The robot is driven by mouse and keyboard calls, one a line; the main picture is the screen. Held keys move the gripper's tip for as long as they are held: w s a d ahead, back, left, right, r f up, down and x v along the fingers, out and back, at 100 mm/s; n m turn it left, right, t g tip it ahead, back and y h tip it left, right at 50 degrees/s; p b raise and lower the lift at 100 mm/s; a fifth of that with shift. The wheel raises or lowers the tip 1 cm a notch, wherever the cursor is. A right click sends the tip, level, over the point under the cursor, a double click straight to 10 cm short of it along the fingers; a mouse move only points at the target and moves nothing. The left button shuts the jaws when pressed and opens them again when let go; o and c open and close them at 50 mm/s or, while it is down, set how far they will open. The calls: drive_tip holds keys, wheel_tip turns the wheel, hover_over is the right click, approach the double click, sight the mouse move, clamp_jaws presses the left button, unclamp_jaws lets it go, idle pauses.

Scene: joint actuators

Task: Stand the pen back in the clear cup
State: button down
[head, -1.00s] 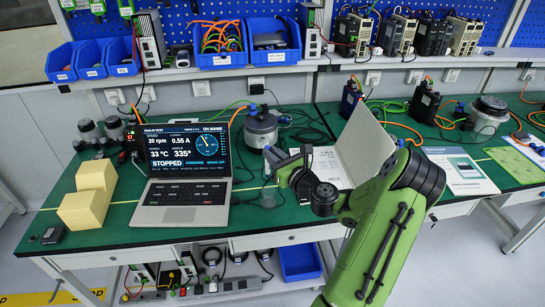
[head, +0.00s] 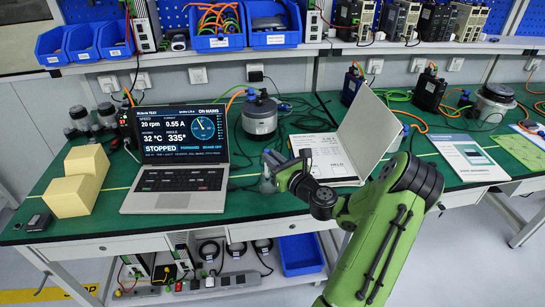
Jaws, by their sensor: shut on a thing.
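The small clear cup (head: 266,186) stands on the green bench top to the right of the laptop, partly overlapped by my gripper. It is faint, and I cannot see its contents. My gripper (head: 268,168) is at the end of the green arm, close to the cup in the picture. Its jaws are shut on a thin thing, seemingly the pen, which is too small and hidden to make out. I cannot tell its tilt or whether it touches the cup.
A laptop (head: 180,180) stands open left of the gripper. A cylindrical motor (head: 260,120) stands behind it. An open white binder (head: 368,135) is to the right. Yellow blocks (head: 75,190) sit at the far left. The bench's front edge lies close below the gripper.

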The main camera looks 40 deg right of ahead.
drive_tip(key=shift+f, duration=0.6)
drive_tip(key=c, duration=1.1)
unclamp_jaws()
drive_tip(key=shift+o, duration=0.2)
drive_tip(key=s+a+p, duration=0.2)
drive_tip(key=s, duration=1.3)
drive_tip(key=shift+s, duration=0.35)
drive_tip(key=shift+w+a, duration=0.1)
